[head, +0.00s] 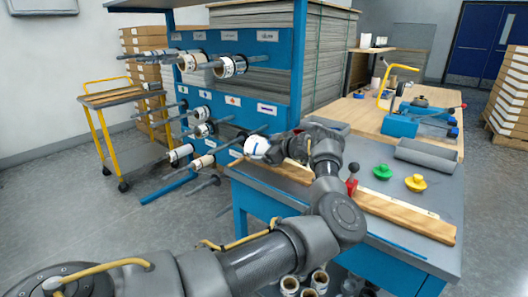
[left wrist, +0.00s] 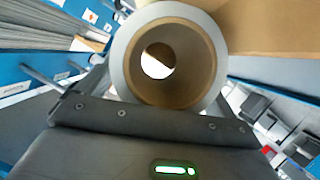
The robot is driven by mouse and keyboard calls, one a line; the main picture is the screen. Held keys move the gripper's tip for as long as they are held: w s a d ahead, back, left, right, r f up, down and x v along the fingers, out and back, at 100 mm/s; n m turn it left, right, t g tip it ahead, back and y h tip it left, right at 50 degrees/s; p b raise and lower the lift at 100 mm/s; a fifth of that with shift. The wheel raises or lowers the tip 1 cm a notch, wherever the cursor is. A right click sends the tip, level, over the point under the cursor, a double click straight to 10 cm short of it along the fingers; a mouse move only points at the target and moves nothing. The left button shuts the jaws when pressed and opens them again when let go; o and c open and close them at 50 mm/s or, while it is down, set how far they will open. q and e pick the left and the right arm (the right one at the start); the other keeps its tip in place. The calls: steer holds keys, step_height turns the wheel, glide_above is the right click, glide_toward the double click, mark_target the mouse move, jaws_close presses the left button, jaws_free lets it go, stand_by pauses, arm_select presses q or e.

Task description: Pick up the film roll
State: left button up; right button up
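The film roll (head: 257,147) is white with a blue mark and sits at the tip of my left gripper (head: 275,149), over the near-left corner of the workbench. In the left wrist view the film roll (left wrist: 123,62) shows end-on, with a brown cardboard core and light through its open middle. No spindle shows in that core. The roll fills the space in front of the left gripper's dark palm, and the gripper appears shut on it; the fingertips are mostly hidden. My right gripper is not in view.
A blue rack (head: 270,88) with spindles bearing several rolls stands left of the workbench. A yellow cart (head: 122,97) stands far left.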

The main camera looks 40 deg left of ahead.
mark_target(260, 139)
arm_select(q)
steer(key=c, duration=1.1)
steer(key=shift+o, duration=0.2)
steer(key=shift+r, duration=0.15)
steer(key=shift+r, duration=0.55)
step_height(260, 139, up, 2)
steer(key=shift+r, duration=0.1)
steer(key=s+d+r, duration=0.6)
steer(key=s+r, duration=0.3)
steer(key=s, duration=0.3)
steer(key=shift+s+d+r, duration=0.15)
steer(key=shift+s+r, duration=0.1)
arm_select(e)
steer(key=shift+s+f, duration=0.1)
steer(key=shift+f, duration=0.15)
